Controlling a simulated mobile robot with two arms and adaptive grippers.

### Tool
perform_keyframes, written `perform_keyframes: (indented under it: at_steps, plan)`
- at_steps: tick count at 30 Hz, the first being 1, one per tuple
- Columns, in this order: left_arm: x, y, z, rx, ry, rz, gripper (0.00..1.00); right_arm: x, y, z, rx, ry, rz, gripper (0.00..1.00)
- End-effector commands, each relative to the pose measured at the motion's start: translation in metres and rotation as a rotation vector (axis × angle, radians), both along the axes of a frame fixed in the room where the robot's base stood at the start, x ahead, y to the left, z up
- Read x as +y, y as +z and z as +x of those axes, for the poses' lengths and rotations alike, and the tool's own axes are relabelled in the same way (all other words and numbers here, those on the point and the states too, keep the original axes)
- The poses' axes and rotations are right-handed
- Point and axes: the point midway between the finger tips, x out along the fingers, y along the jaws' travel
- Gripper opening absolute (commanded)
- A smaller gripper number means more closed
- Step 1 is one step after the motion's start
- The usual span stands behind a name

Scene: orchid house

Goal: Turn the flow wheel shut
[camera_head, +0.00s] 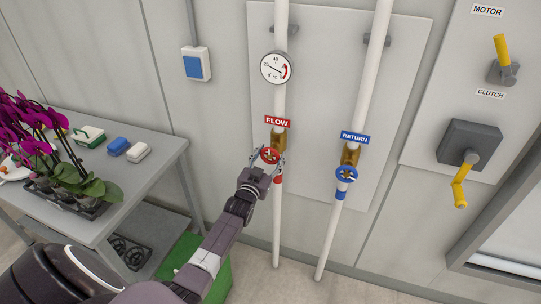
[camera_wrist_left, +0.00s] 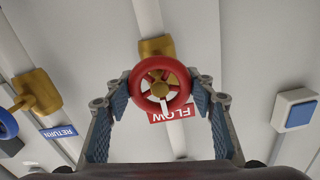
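The red flow wheel (camera_head: 270,155) sits on a brass valve on the white pipe, below the red FLOW label (camera_head: 278,121). My left gripper (camera_head: 267,161) is at the wheel, with one finger on each side of it. In the left wrist view, the wheel (camera_wrist_left: 160,64) shows between the two spread fingers (camera_wrist_left: 163,95), with a narrow gap on each side. The fingers look open and apart from the rim. The wheel's spokes and brass hub show, and the FLOW label (camera_wrist_left: 170,115) appears upside down behind it. My right gripper is not in view.
The blue return wheel (camera_head: 346,174) is on the pipe to the right. A gauge (camera_head: 276,67) is above the flow valve. A yellow crank (camera_head: 461,186) and yellow lever (camera_head: 501,48) are at the right.

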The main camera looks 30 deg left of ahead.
Motion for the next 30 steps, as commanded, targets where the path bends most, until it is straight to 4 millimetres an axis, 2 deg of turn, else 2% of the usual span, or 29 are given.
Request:
perform_keyframes:
  at_steps: [1, 5, 17, 23, 30]
  plan:
    - [0.0, -0.004, -0.001, 0.008, -0.001, 0.003, 0.55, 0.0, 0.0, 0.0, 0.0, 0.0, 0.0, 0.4]
    - [0.0, -0.002, -0.001, 0.006, 0.0, 0.002, 0.69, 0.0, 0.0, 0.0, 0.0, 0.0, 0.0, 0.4]
    - [-0.001, -0.001, -0.005, 0.002, -0.001, 0.0, 0.69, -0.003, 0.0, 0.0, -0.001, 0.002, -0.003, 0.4]
    - [-0.008, -0.002, -0.031, 0.003, 0.0, 0.0, 0.69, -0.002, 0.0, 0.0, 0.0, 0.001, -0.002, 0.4]
    - [-0.019, -0.002, -0.077, 0.003, 0.0, 0.0, 0.69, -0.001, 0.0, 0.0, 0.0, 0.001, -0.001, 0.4]
